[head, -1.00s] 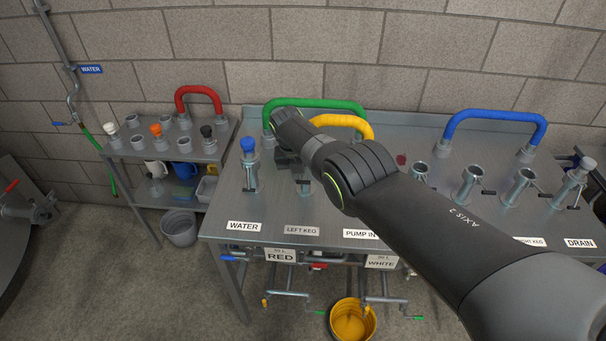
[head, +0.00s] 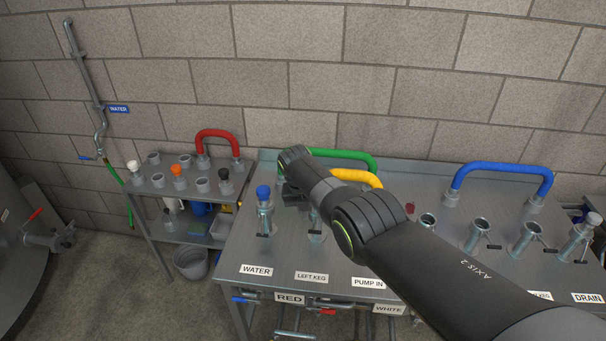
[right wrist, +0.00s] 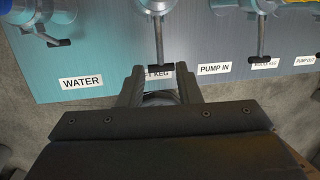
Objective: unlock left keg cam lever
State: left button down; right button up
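The left keg port (head: 316,234) stands behind the LEFT KEG label (head: 311,277) in the head view, partly hidden by my right arm. In the right wrist view its port body (right wrist: 157,5) is at the top edge. Its cam lever (right wrist: 158,40) points straight down the picture, with a black grip (right wrist: 155,66) across its end. My right gripper (right wrist: 160,76) is open, its two fingers spread with the black grip at their tips; I cannot tell whether they touch. The right gripper (head: 293,197) is mostly hidden under its wrist in the head view. My left gripper is out of view.
The blue-capped WATER port (head: 265,212) stands close on the left. The PUMP IN label (head: 368,283) is to the right. Green (head: 345,156), yellow (head: 357,177) and blue (head: 500,168) pipe bends stand behind. A side shelf (head: 190,190) holds several fittings.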

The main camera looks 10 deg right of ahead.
jog(key=p+v, duration=0.4)
jog(key=v, duration=0.7)
dwell(0.3)
